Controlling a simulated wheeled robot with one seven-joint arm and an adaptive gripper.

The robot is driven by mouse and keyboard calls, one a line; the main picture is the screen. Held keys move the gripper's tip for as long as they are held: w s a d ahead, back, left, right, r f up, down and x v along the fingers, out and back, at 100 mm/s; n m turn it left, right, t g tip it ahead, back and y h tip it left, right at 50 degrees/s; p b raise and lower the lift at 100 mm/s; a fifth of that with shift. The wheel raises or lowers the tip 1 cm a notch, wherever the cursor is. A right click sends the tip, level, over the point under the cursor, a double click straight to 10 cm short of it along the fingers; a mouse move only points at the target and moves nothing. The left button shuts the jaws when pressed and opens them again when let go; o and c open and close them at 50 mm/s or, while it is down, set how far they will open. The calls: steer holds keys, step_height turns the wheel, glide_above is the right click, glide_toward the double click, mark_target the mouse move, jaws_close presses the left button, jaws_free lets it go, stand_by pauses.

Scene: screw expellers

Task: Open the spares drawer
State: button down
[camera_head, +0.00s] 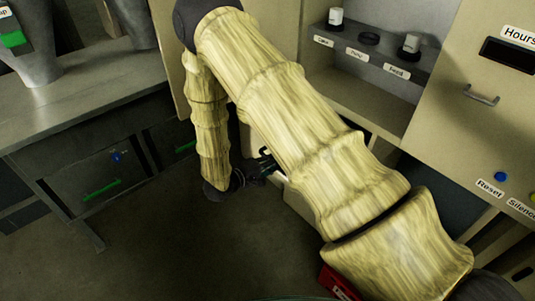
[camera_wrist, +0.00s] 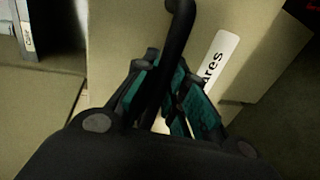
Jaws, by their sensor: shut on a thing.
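The spares drawer (camera_wrist: 258,62) has a beige front with a white label, partly hidden, on which "ares" can be read. Its dark bar handle (camera_wrist: 176,45) runs between the fingers of my gripper (camera_wrist: 168,100) in the wrist view. My gripper is shut on this handle. In the head view my gripper (camera_head: 264,166) is low behind my arm, beside the beige drawer (camera_head: 298,200), which my arm mostly hides.
A bench with green-handled drawers (camera_head: 101,190) stands at left. Above, a labelled shelf (camera_head: 370,55) holds small parts. A beige panel with a handle (camera_head: 481,95) and a blue Reset button (camera_head: 501,177) is at right. A red object (camera_head: 338,284) lies low. Floor at lower left is clear.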

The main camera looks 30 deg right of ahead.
steer(key=shift+s+a+f, duration=0.1)
steer(key=shift+s+a, duration=0.1)
steer(key=shift+a, duration=0.1)
steer(key=c, duration=1.5)
jaws_free()
steer(key=shift+o, duration=0.2)
steer(key=shift+w, duration=0.1)
steer(key=shift+a, duration=0.15)
steer(key=v, duration=1.1)
steer(key=shift+a, duration=0.35)
steer(key=shift+d, duration=0.1)
